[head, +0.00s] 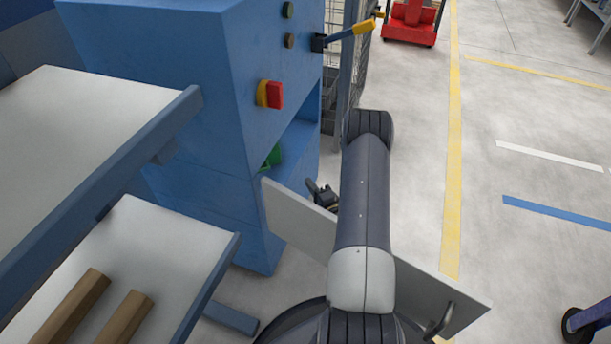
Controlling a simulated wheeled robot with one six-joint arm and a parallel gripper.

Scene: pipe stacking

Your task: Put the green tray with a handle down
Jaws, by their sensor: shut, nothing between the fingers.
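A small piece of something green (273,157) shows inside the opening low in the side of the blue machine (215,110). It may be the green tray; most of it is hidden by the machine's wall, and I cannot see a handle. My gripper (314,188) is small and dark in the view, just right of and below the opening, apart from the green thing. It is shut and empty. My forearm hides part of the area behind it.
A white-topped table (75,130) and a lower white shelf (165,245) with brown blocks (125,318) stand at the left. A yellow-handled lever (350,34) sticks out of the machine. A red cart (410,22) stands far back. The floor at right is mostly clear.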

